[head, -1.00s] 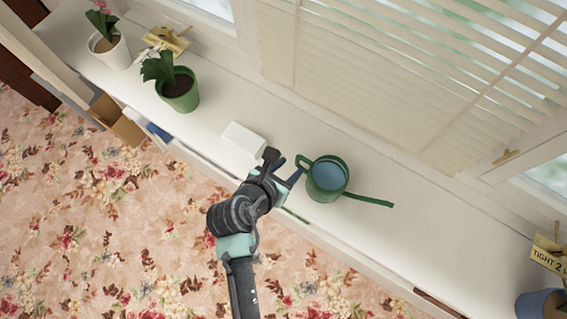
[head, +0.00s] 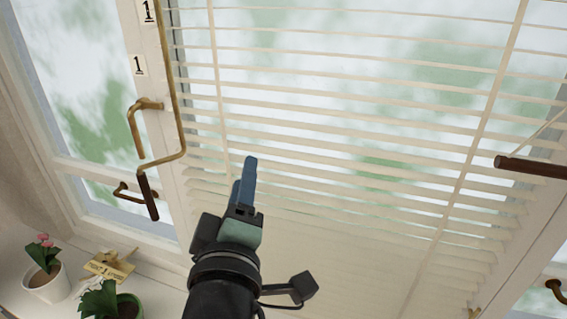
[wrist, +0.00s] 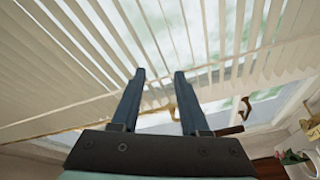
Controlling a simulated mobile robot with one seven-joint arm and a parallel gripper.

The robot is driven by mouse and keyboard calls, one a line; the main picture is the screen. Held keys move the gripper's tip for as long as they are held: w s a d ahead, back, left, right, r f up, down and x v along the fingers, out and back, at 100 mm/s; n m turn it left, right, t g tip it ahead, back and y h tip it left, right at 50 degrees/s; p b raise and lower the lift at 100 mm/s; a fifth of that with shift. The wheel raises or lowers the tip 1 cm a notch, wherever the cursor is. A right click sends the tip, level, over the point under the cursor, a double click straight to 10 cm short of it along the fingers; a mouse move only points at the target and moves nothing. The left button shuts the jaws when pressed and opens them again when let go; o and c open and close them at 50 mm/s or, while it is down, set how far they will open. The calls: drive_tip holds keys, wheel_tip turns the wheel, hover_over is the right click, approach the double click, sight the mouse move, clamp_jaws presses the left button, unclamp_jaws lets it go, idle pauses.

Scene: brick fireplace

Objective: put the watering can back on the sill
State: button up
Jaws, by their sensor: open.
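My gripper (head: 248,172) is raised in front of the window blind, pointing up. In the wrist view its two blue fingers (wrist: 160,74) are apart with nothing between them. The watering can is in neither current view. The white sill (head: 158,288) shows only at the lower left of the head view; the rest of it is out of frame or behind my arm.
The slatted blind (head: 340,150) fills most of the head view. A brass window handle (head: 137,125) and a crank rod (head: 147,192) are left of my gripper. A pink-flowered pot (head: 44,280) and a green plant (head: 100,300) stand at lower left.

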drive_tip(key=s+d+r+m+t, duration=0.2)
drive_tip(key=s+r+m+t, duration=0.1)
drive_tip(key=r, duration=0.6)
drive_tip(key=s+d+r+m+t, duration=0.1)
drive_tip(key=s+r+m+t, duration=0.2)
drive_tip(key=r, duration=0.6)
drive_tip(key=s+d+r+m+t, duration=0.2)
drive_tip(key=s+r+m, duration=0.4)
drive_tip(key=r, duration=0.3)
drive_tip(key=shift+d+r+m+t, duration=0.25)
drive_tip(key=shift+d+m+t, duration=0.1)
drive_tip(key=shift+m+t, duration=0.05)
drive_tip(key=shift+s, duration=0.1)
